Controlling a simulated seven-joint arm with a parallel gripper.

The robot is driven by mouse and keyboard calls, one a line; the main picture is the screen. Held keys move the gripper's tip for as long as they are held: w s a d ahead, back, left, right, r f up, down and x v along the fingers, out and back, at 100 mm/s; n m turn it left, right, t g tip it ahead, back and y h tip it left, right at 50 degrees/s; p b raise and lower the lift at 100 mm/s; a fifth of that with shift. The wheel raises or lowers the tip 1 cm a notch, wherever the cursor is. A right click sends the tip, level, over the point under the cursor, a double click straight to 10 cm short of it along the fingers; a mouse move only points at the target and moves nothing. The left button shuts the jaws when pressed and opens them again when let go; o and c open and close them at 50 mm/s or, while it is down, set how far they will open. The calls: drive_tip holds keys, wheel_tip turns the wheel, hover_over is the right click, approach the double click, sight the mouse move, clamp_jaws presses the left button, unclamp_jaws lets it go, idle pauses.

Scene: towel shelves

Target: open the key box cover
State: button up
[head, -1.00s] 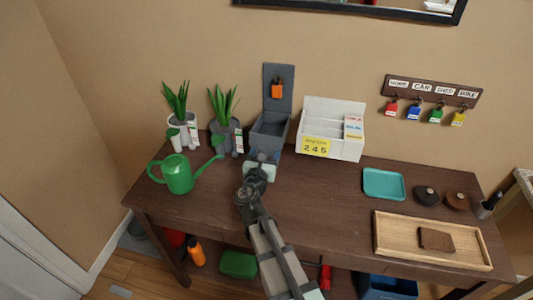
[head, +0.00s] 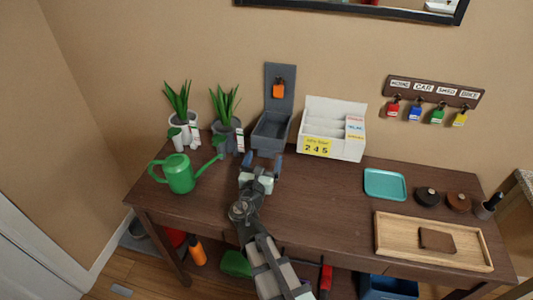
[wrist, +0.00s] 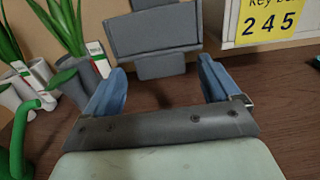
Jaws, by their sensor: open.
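The grey key box (head: 270,132) stands on the table with its cover (head: 290,75) raised upright at the back against the wall. An orange padlock (head: 278,90) hangs on the cover's inner face. The box looks empty from the head view. My gripper (head: 262,164) is open just in front of the box, with nothing between its fingers. In the wrist view, the box's grey front (wrist: 155,32) shows beyond and between my blue fingers (wrist: 162,78), apart from them.
A white sorter with a yellow 245 sign (head: 316,146) stands right of the box. Two potted plants (head: 226,105) and a green watering can (head: 180,173) are to the left. A teal tray (head: 384,184) and wooden tray (head: 385,235) lie right. The table's middle is clear.

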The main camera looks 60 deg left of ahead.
drive_tip(key=v, duration=0.9)
idle(0.3)
